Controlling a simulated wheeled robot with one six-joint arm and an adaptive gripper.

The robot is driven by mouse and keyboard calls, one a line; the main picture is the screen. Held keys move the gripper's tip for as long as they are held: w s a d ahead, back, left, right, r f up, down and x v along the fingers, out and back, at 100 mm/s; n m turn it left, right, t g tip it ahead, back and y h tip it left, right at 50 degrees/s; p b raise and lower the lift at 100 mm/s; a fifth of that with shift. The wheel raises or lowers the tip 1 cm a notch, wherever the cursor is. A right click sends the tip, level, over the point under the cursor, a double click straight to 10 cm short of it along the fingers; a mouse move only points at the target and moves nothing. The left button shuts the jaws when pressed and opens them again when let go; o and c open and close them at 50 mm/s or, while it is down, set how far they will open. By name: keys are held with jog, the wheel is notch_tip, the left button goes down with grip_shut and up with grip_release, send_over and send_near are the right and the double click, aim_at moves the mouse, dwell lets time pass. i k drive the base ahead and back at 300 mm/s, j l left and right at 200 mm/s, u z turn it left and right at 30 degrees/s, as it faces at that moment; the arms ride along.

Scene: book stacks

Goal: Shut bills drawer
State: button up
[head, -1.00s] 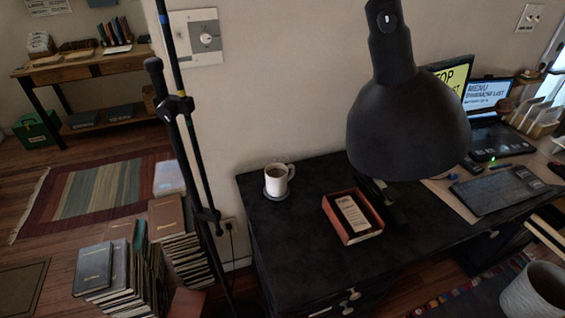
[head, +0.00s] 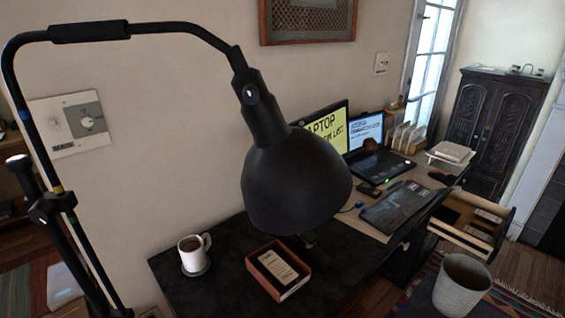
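An open drawer (head: 447,236) with pale wooden sides sticks out from the right end of the dark desk (head: 222,273) in the head view. Some light and dark items lie inside it. I cannot read any label that names it as the bills drawer. Its front panel (head: 503,236) faces right, away from the desk. My gripper is not in view.
A black floor lamp (head: 290,180) hangs over the desk and hides part of it. A white mug (head: 192,252), a red box (head: 262,278), a laptop (head: 385,165) and a keyboard (head: 388,210) are on the desk. A pale bin (head: 463,287) stands in front of the drawer.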

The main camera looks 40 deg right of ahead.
aim_at(464, 202)
jog(key=k+l, duration=0.25)
jog(key=l, duration=0.15)
jog(key=k+l, duration=0.45)
jog(key=l, duration=0.3)
jog(key=k+l+z, duration=0.1)
jog(key=z, duration=1.85)
jog(key=i+j+z, duration=0.15)
jog(key=i, duration=0.4)
jog(key=i+j+z, duration=0.1)
jog(key=i+j, duration=0.35)
jog(key=i+j+z, duration=0.15)
jog(key=i+j, duration=0.2)
jog(key=i, duration=0.2)
